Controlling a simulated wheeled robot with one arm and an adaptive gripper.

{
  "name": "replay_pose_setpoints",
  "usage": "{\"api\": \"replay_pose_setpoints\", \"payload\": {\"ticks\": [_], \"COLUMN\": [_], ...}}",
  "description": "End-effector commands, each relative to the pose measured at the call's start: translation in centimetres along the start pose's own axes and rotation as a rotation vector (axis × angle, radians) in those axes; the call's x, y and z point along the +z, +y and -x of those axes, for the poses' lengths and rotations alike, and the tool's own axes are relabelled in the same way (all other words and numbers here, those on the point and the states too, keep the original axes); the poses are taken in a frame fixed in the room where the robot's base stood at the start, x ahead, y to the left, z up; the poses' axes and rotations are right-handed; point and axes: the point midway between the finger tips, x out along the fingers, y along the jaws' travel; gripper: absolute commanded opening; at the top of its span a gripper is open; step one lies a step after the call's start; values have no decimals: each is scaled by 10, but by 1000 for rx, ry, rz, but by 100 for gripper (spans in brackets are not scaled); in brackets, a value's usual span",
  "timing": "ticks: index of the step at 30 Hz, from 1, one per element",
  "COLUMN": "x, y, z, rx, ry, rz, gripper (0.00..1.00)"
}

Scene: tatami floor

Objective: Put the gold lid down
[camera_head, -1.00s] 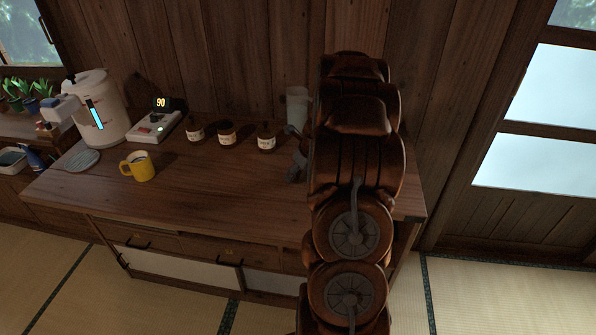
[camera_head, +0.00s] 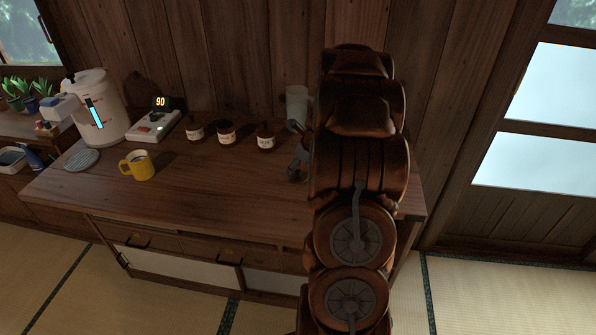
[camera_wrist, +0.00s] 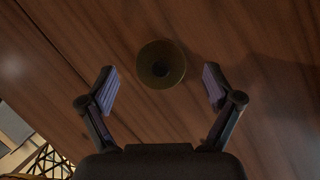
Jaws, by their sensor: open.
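The gold lid (camera_wrist: 161,64) shows in the wrist view as a round, dull gold piece with a dark centre, resting on the wooden counter as far as I can tell. My gripper (camera_wrist: 159,86) is open around it, with one finger on each side and clear gaps between the fingers and the lid. In the head view, part of my gripper (camera_head: 297,160) shows at the left edge of my arm over the right part of the counter. The lid is hidden there behind my arm.
On the counter (camera_head: 220,195) stand a yellow mug (camera_head: 138,166), three labelled jars, the middle one (camera_head: 226,133) among them, a scale (camera_head: 153,127) reading 90, a dispenser (camera_head: 100,105) and a clear glass (camera_head: 297,102). The front middle of the counter is bare.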

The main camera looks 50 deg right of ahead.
Motion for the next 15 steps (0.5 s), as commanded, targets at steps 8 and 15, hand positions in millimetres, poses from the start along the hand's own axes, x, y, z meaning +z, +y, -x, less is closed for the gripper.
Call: {"api": "replay_pose_setpoints", "payload": {"ticks": [8, 15], "x": [0, 0], "y": [-1, -1], "z": [46, 81], "rx": [-5, -3], "ry": [-3, -1], "rz": [0, -1], "gripper": [90, 90]}}
